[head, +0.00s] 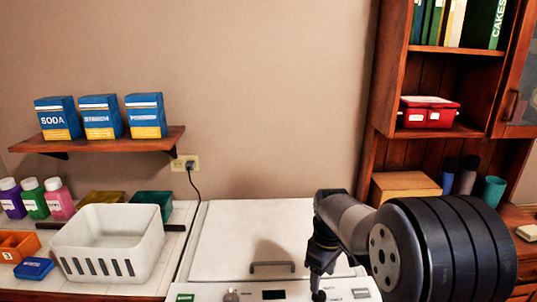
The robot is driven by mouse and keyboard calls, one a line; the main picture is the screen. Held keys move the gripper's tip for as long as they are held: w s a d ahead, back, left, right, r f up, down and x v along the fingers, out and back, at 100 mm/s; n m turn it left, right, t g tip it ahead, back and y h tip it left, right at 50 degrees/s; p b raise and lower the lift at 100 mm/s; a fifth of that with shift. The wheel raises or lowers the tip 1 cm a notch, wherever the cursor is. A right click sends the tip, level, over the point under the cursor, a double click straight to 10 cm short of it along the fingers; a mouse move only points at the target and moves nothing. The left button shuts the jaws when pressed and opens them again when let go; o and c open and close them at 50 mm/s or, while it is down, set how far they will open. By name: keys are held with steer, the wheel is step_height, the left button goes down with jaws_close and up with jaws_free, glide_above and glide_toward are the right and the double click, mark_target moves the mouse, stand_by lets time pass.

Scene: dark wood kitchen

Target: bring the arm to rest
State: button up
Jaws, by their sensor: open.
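My arm reaches in from the lower right of the head view, its large dark ribbed joint close to the camera. My gripper (319,282) hangs down from the arm's far end, over the front right part of a white appliance (225,232). It is open, and I see nothing held in it. The fingers are small and dark here, and the gap between them is hard to make out. I cannot tell how high they are above the appliance.
The appliance lid is closed, with a grey handle (272,267). A white basket (110,243) stands on the left counter beside bottles (35,199) and small boxes. A shelf (100,140) holds blue boxes. A wooden cabinet (385,80) stands at right.

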mark_target(321, 291)
step_height(321, 291, down, 6)
steer(key=shift+f, duration=0.1)
stand_by(0.6)
